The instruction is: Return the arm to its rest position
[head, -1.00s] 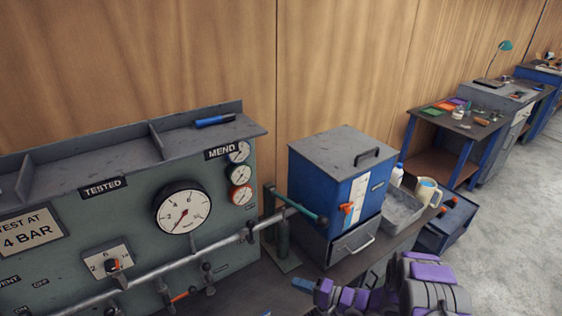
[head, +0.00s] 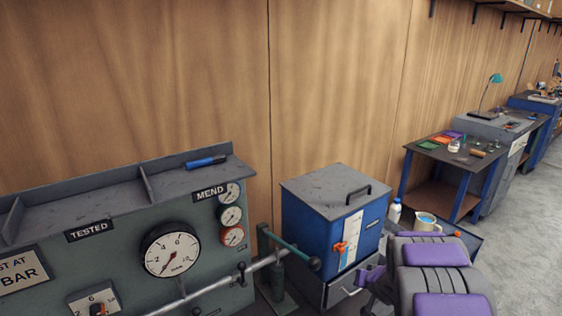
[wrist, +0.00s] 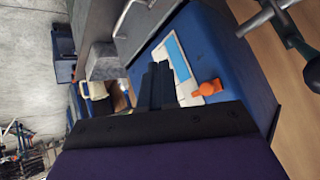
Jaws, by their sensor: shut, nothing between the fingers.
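My purple and grey arm (head: 436,276) is folded up at the lower right of the head view, in front of the bench beside the blue box. My gripper (wrist: 157,78) shows in the wrist view as two dark fingers close together, shut and empty. Its tips point toward the blue box (wrist: 222,60) with the orange valve handle (wrist: 209,88) and a white-and-blue label. In the head view the arm hides part of the bench, and the fingertips cannot be made out clearly.
The green test panel (head: 120,262) with gauges and a grey pipe (head: 215,289) stands at the left. The blue box (head: 312,240) stands right of it. A cream mug (head: 424,224) and white bottle (head: 394,211) are close behind my arm. Grey floor (head: 515,235) is clear at the right.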

